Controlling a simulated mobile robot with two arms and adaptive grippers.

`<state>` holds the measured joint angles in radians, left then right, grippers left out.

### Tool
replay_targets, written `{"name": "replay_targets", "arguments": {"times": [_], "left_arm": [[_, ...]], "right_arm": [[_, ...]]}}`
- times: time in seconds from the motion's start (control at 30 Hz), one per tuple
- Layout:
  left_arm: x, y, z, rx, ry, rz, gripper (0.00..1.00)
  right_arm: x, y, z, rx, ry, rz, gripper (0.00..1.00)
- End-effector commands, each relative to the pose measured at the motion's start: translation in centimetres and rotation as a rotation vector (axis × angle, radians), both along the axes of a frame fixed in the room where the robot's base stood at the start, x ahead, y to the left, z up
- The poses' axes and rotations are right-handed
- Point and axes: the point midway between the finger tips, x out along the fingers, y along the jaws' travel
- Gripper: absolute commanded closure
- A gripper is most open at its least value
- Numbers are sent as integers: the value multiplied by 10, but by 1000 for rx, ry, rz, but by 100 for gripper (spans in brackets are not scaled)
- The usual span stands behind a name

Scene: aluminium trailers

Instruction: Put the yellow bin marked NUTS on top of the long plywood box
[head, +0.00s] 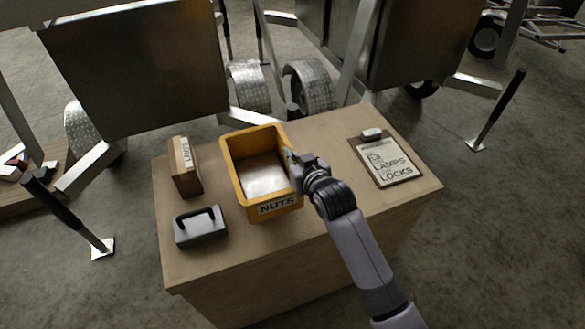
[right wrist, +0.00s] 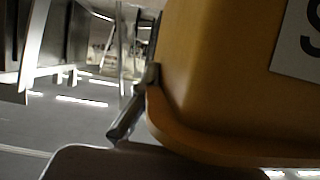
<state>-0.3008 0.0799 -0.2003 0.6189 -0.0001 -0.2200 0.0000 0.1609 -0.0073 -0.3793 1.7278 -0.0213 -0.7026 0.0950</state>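The yellow bin (head: 230,168) is open-topped and carries a white NUTS label on its front. It is over the left part of the plywood box (head: 330,135); I cannot tell whether its base touches the top. My right gripper (head: 292,164) is at the bin's right wall, with its fingers at the rim, and appears closed on it. In the right wrist view the bin's yellow wall (right wrist: 215,75) fills the right side, with part of its label showing, and a grey finger lies against its edge. The fingertips are partly hidden. My left gripper is out of view.
On the plywood top, a small labelled carton (head: 185,168) and a grey block with a black handle (head: 201,226) stand left of the bin. A clipboard (head: 386,162) lies at the right. Metal trailers (head: 140,70) stand behind. The front right of the top is clear.

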Motion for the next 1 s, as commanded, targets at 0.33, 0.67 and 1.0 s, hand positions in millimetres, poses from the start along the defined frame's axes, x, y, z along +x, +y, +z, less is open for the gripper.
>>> {"name": "replay_targets", "arguments": {"times": [0.33, 0.67, 1.0], "left_arm": [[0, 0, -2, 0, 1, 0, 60], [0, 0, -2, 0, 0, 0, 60], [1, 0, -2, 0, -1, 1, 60]], "right_arm": [[1, 1, -36, 6, -7, 0, 100], [-1, 0, -44, 0, 1, 0, 94], [-1, 0, -44, 0, 1, 0, 75]]}}
